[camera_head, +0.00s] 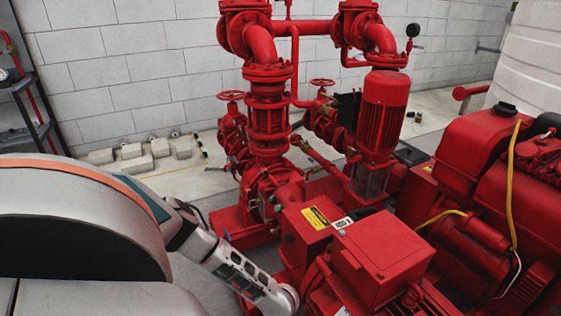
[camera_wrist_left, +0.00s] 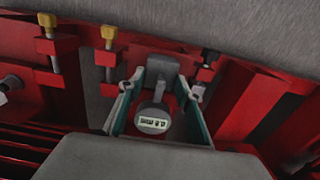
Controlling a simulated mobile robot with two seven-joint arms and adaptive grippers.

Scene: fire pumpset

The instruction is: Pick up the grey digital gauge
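The grey digital gauge (camera_wrist_left: 153,121) shows in the left wrist view, with its pale display facing the camera. My left gripper (camera_wrist_left: 159,84) has its two teal-lined fingers apart, one on each side of the gauge. Some space shows between the gauge and each finger, so the gripper is not closed on it. A grey block (camera_wrist_left: 158,66) shows behind the gauge, between the fingertips. In the head view my left arm comes in from the left, and its gripper and the gauge cannot be made out there. My right gripper is in neither view.
Brass-capped red fittings (camera_wrist_left: 49,45) stand beside the fingers in the wrist view. The head view shows a red pump with pipes (camera_head: 268,120), a red box (camera_head: 383,258), and a red engine (camera_head: 480,190) at the right. Grey floor lies behind, before a block wall (camera_head: 130,70).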

